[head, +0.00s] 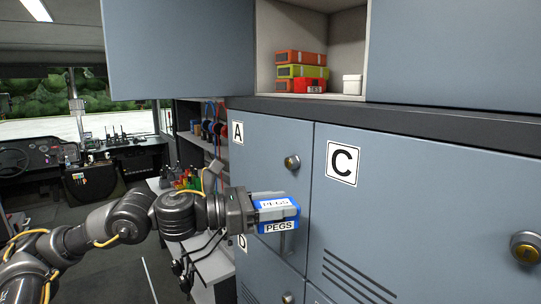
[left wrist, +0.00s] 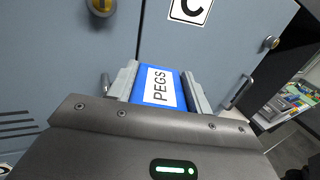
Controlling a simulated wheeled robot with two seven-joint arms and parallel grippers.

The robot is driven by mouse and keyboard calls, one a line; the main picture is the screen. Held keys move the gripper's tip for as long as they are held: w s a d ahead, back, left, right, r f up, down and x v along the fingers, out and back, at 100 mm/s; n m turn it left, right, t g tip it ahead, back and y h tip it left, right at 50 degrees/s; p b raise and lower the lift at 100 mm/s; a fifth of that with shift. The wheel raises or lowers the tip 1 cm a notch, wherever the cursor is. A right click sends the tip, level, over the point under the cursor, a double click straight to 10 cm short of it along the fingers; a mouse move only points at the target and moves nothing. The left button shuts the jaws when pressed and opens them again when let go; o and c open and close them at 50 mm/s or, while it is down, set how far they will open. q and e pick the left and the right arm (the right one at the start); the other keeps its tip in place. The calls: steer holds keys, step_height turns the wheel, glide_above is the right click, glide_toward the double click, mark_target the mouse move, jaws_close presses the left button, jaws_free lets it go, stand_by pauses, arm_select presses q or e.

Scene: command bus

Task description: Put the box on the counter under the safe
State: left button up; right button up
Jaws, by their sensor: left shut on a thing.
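A blue box with white labels reading PEGS (head: 286,212) is held in my left gripper (head: 272,207), in front of the grey locker doors. The left wrist view also shows the box (left wrist: 158,88) between the two fingers of the left gripper (left wrist: 162,90), which are shut on its sides. In the head view a counter (head: 212,268) runs behind and below my left arm, partly hidden by it. I cannot make out a safe in either view. My right gripper is in neither view.
Grey locker doors marked A (head: 265,150) and C (head: 430,200) with round locks stand close to the box. An open shelf (head: 345,50) above holds stacked cases (head: 300,72) and a white container (head: 352,84). The driver's area with a steering wheel (head: 12,160) lies far left.

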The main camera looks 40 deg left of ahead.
arm_select(q)
steer(key=s+d+f+m+g+h, duration=0.1)
steer(key=d+f, duration=0.3)
steer(key=f, duration=0.9)
steer(key=s+d+f+m+g+h, duration=0.2)
steer(key=d+f, duration=0.2)
steer(key=f, duration=0.9)
step_height(320, 180, down, 9)
steer(key=a+b, duration=0.1)
steer(key=b, duration=0.7)
steer(key=shift+s+a+f, duration=0.15)
steer(key=shift+s, duration=0.3)
